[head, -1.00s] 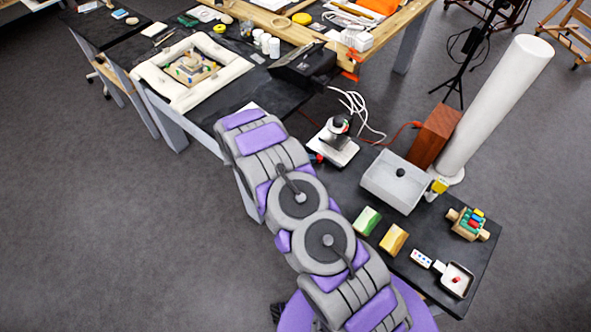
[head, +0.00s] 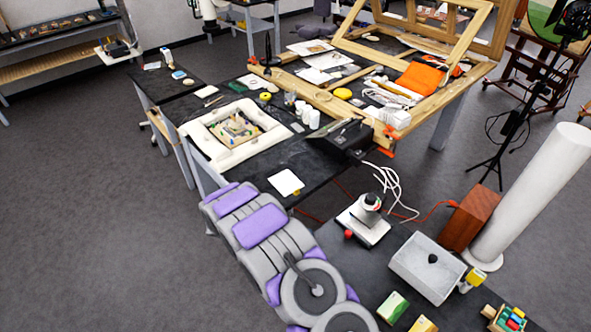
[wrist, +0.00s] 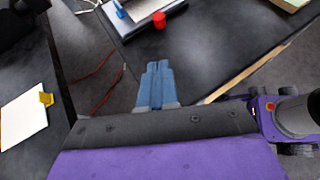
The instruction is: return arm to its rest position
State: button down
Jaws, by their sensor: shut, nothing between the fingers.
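My gripper shows in the wrist view (wrist: 157,85) as two blue fingers pressed together, with nothing between them. In the head view my grey and purple arm rises from the bottom edge toward the dark table, and the gripper itself cannot be made out there.
A white device with a red knob (head: 364,220) stands on the near dark table, beside a grey tray (head: 428,268). A white card (head: 286,183) lies on the table past my arm. Open floor (head: 90,230) is at the left.

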jog(key=shift+a, duration=0.45)
jog(key=s+d+r+m+g+y+b, duration=0.1)
jog(key=s+d+r+m+g+y, duration=0.1)
jog(key=s+d+r+m, duration=0.45)
jog(key=s+d+r+m+g+y+b, duration=0.15)
jog(key=s+r, duration=0.25)
jog(key=r, duration=0.5)
jog(key=s+r+m+y+b, duration=0.1)
jog(key=s+m, duration=0.3)
jog(key=s, duration=0.5)
jog(key=s+a+r+m+y+b, duration=0.1)
jog(key=s+r+m+y, duration=0.3)
jog(key=s, duration=0.5)
jog(key=s+a+r+m+y+b, duration=0.1)
jog(key=s+r+m+y, duration=0.2)
jog(key=s, duration=0.7)
jog(key=shift+m, duration=0.4)
jog(key=shift+a, duration=0.2)
